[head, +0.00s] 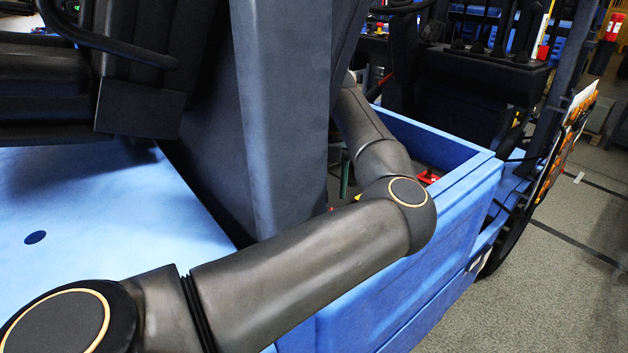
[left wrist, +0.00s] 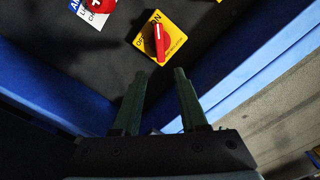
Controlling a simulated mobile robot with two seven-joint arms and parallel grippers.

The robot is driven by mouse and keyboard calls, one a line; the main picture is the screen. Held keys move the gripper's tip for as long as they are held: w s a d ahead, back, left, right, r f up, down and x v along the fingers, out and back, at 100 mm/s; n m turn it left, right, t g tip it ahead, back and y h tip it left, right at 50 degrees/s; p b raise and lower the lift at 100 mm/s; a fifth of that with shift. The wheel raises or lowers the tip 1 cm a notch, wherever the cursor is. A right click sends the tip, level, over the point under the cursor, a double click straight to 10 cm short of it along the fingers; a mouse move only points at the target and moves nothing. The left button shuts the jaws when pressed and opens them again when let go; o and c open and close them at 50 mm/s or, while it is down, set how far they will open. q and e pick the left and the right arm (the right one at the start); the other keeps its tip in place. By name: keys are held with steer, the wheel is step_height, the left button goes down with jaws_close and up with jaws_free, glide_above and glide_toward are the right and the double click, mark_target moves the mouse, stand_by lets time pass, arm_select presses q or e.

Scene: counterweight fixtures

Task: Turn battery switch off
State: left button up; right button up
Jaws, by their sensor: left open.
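A red rotary switch handle (left wrist: 160,42) sits on a yellow label plate (left wrist: 174,35) in the left wrist view, with partly readable dark lettering. My left gripper (left wrist: 159,73) is open and empty. Its two dark green fingers point toward the switch, and the handle's near end lies between and just beyond the fingertips in the picture. I cannot tell the depth gap. In the head view my left arm hides most of the gripper; a green finger (head: 345,178) shows behind it. A red knob (head: 429,177) shows there inside the blue-walled recess. My right gripper is not in view.
A second red knob (left wrist: 101,4) on a white and blue label is at the top left of the left wrist view. The blue wall (head: 440,140) borders the recess, and a dark grey post (head: 280,110) stands left of it. Open floor (head: 560,240) lies right.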

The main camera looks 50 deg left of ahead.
arm_select(q)
steer(key=shift+f+b, duration=0.3)
steer(key=shift+f, duration=0.05)
step_height(320, 180, down, 8)
steer(key=b, duration=0.5)
steer(key=shift+d+r, duration=0.1)
steer(key=shift+r, duration=0.05)
steer(key=shift+f+b, duration=0.55)
steer(key=shift+f, duration=0.2)
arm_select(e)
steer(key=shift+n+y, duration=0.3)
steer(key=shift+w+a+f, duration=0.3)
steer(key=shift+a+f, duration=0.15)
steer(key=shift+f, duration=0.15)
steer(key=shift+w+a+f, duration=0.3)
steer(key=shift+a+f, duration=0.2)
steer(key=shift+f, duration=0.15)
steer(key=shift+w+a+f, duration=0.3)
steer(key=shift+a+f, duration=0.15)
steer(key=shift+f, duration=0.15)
arm_select(q)
jaws_close()
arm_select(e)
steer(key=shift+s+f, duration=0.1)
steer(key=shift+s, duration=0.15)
